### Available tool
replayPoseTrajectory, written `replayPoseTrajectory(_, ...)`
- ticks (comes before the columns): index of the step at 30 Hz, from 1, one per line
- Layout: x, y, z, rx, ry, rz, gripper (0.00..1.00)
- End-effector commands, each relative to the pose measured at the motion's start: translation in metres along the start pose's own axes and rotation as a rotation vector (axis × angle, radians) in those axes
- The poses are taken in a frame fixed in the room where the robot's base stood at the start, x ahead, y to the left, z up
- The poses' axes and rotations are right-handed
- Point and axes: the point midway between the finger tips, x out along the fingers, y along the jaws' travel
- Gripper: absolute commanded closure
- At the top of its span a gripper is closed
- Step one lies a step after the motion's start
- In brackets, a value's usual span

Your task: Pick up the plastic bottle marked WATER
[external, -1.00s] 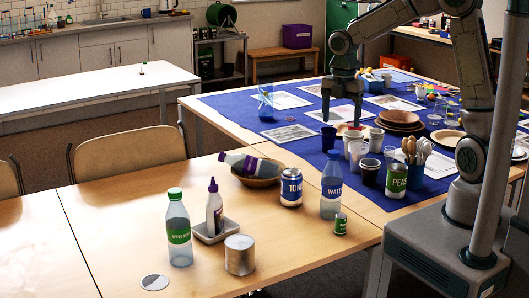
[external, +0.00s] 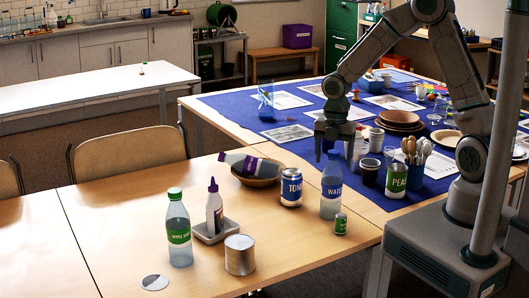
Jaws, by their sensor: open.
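The bottle marked WATER (external: 331,189) is clear plastic with a blue label and a blue cap. It stands upright near the right edge of the wooden table, in the external view. My gripper (external: 334,160) points down with its fingers apart and empty. In the picture its fingertips overlap the area around the bottle's cap; whether they are above or behind it I cannot tell. The gripper and wrist hide some cups behind them.
A TONIC can (external: 291,187) stands left of the bottle, and a small green can (external: 341,223) is close in front. A PEAS can (external: 396,181) and a dark cup (external: 369,172) are to the right. A bowl (external: 258,180) holds a tilted bottle.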

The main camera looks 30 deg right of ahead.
Motion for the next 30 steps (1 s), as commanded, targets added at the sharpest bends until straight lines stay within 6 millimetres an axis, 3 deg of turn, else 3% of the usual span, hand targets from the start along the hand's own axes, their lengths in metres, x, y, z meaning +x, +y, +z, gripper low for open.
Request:
replayPoseTrajectory(6, 0.023, 0.0, -0.001, 0.0, 0.0, -0.001, 0.27)
replayPoseTrajectory(13, 0.025, 0.0, 0.0, 0.001, 0.0, 0.0, 0.27)
replayPoseTrajectory(14, 0.025, 0.0, 0.0, 0.001, 0.0, 0.0, 0.32)
replayPoseTrajectory(19, 0.025, 0.0, 0.0, 0.001, 0.0, 0.001, 0.8)
replayPoseTrajectory(20, 0.024, 0.0, 0.0, 0.001, 0.0, 0.001, 0.85)
replayPoseTrajectory(30, 0.021, 0.001, 0.0, 0.001, -0.001, 0.002, 0.85)
